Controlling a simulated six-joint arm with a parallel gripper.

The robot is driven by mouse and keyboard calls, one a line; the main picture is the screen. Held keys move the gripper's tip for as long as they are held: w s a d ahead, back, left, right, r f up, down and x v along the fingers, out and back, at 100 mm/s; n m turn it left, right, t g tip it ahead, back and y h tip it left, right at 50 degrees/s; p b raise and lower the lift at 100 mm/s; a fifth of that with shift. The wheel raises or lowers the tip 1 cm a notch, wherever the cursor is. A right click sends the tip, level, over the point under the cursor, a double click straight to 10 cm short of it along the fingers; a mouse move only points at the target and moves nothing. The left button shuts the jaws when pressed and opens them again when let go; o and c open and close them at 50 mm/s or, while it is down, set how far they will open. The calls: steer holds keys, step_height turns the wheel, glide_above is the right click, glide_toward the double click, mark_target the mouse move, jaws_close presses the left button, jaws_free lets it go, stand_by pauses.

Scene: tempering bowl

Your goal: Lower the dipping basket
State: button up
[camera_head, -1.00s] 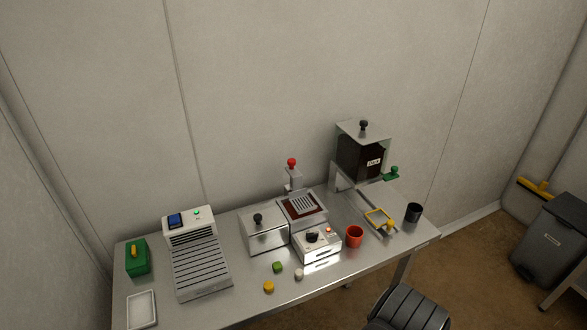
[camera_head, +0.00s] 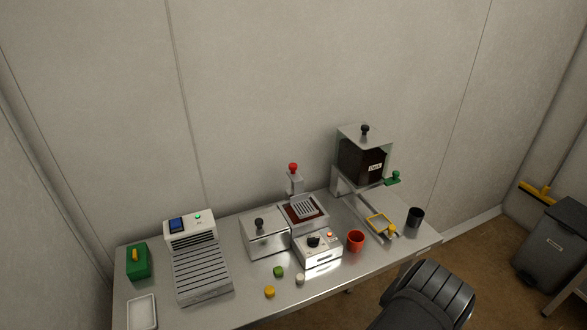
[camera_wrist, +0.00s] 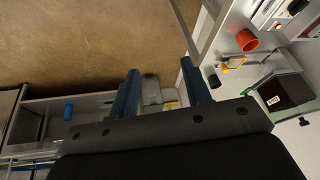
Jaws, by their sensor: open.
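The dipping basket (camera_head: 304,207), a slatted metal grid, sits at the tempering bowl (camera_head: 291,222), over dark brown chocolate. Behind it stands a short metal post with a red knob (camera_head: 293,168). I cannot tell exactly how high the basket is above the chocolate. My gripper (camera_wrist: 160,66) shows in the wrist view with its two blue fingers wide apart and nothing between them. It is away from the basket, over the floor side of the table.
On the table are a lidded metal box (camera_head: 264,238), a control box (camera_head: 318,247), a red cup (camera_head: 355,241), a black cup (camera_head: 415,217), a yellow-handled frame (camera_head: 381,226) and a chocolate dispenser (camera_head: 362,163). A slatted cooling unit (camera_head: 201,268) stands left. The front table edge is partly clear.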

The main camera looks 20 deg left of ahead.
steer(key=w+a+m+g+y, duration=0.1)
steer(key=w+a+m+y, duration=0.25)
steer(key=w, duration=0.55)
steer(key=m+t+y, duration=0.6)
steer(key=m+y, duration=0.7)
steer(key=m, duration=0.2)
glide_toward(296, 169)
steer(key=x, duration=1.1)
steer(key=shift+a+r, duration=0.1)
steer(key=shift+r, duration=0.05)
jaws_close()
